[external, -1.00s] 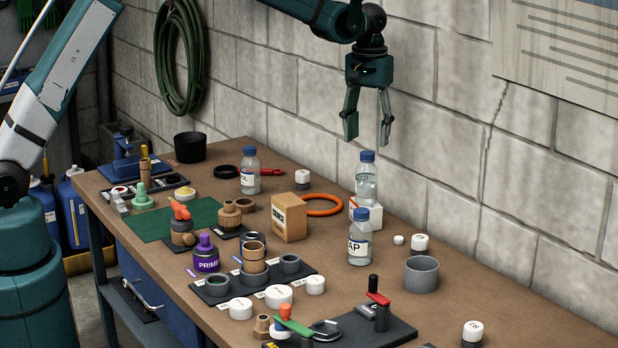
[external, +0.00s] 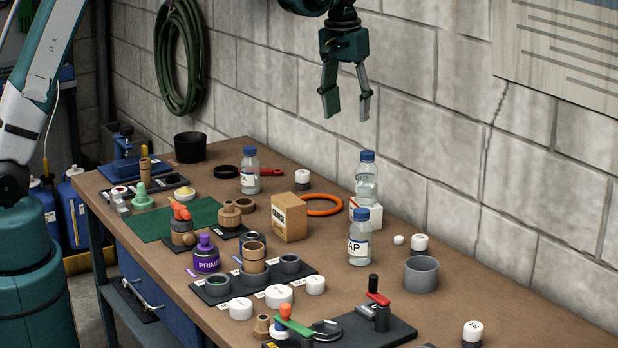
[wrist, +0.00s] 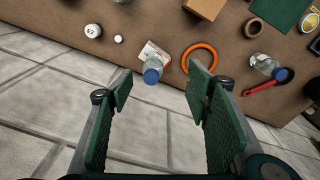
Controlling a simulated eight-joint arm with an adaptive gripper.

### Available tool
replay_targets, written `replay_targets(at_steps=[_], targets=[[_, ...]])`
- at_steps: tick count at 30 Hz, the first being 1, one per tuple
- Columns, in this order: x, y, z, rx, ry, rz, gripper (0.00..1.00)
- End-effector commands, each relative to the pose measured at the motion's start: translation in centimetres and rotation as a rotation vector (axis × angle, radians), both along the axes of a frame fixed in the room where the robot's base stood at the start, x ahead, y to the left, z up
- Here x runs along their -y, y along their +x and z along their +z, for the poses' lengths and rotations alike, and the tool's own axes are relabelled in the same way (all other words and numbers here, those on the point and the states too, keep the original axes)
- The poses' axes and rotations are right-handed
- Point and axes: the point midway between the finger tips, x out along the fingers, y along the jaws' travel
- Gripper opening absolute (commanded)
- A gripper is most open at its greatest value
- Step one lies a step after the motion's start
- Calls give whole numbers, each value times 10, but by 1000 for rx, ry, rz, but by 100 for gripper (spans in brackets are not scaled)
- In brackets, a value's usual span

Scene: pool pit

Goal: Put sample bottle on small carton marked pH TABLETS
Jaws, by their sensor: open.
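A clear bottle with a blue cap (external: 366,182) stands upright on a small white carton (external: 374,211) near the wall. The nearer bottle hides part of the carton, and its print is too small to read. The wrist view shows this bottle (wrist: 154,68) on the carton (wrist: 150,49), below and between my fingers. Two similar bottles stand on the bench: one labelled "AP" (external: 359,247) in front of the carton and one farther left (external: 250,178). I cannot tell from labels which is the sample bottle. My gripper (external: 347,106) is open and empty, well above the bench, touching nothing.
An orange ring (external: 323,212) and a tan box (external: 289,218) are left of the carton. A grey cup (external: 421,274) and small white-topped jars stand to its right. A black holder with cups (external: 217,287) and a clamp board (external: 390,330) are nearer. The wall runs close behind.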

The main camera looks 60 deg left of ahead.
Motion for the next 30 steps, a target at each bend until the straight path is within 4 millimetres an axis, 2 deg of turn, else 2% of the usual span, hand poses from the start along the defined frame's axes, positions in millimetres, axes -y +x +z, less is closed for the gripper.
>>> replay_targets(at_steps=[6, 15, 30], targets=[[-1, -38, 34, 44, 2, -31, 49], [-3, -92, 70, 104, 8, -73, 49], [-5, -186, 111, 203, 24, -144, 49]])
